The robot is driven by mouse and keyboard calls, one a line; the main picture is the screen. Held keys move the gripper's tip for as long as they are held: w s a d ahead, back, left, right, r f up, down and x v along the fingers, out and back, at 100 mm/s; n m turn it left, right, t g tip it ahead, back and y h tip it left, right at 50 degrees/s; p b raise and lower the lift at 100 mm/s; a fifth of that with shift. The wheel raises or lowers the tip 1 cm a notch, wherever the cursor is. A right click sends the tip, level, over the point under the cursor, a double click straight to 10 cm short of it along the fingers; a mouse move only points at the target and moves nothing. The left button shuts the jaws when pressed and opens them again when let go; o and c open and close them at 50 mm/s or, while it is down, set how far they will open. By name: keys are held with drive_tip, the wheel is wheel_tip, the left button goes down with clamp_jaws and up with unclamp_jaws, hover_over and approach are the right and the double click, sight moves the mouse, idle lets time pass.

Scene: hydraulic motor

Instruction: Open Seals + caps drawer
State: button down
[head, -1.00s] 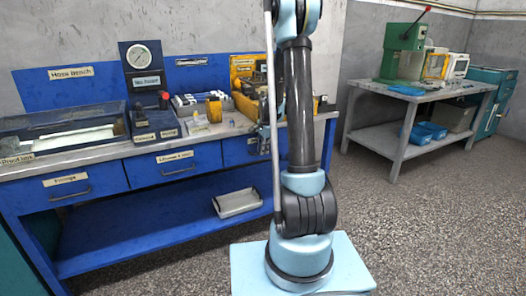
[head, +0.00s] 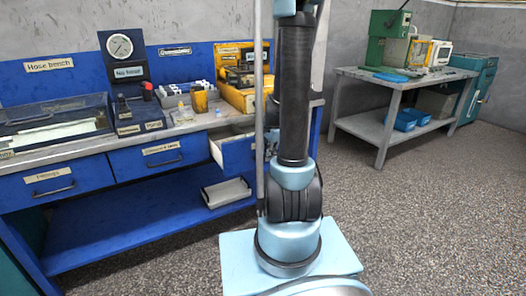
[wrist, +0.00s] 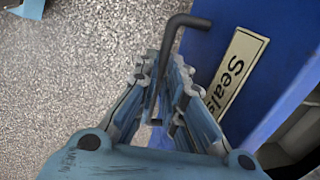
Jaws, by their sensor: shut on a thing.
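The Seals drawer (head: 238,153) is the right-hand blue drawer under the bench. It stands partly open, with its pale side wall showing at its left in the head view. In the wrist view its blue front (wrist: 262,62) carries a cream label reading "Seals", the rest cut off by my gripper. A dark bent bar handle (wrist: 182,27) runs down between the fingers. My gripper (wrist: 168,98) is shut on this handle. In the head view my arm hides most of the handle and the drawer's right part.
The blue bench's other two drawers, left (head: 53,184) and middle (head: 161,157), are shut. A pale tray (head: 227,192) lies on the lower shelf. A grey table (head: 398,82) stands at the back right. The floor on the right is clear.

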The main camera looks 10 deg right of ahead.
drive_tip(key=shift+s+d, duration=0.25)
drive_tip(key=shift+s, duration=0.6)
drive_tip(key=c, duration=1.7)
unclamp_jaws()
drive_tip(key=shift+s+d+r, duration=0.15)
drive_tip(key=shift+s+r, duration=0.2)
drive_tip(key=shift+r, duration=1.6)
drive_tip(key=shift+s+d+r, duration=0.1)
drive_tip(key=shift+s+r, duration=0.2)
drive_tip(key=shift+r, duration=1.65)
drive_tip(key=shift+s+d+r, duration=0.15)
drive_tip(key=shift+s+r, duration=0.2)
drive_tip(key=shift+r, duration=1.6)
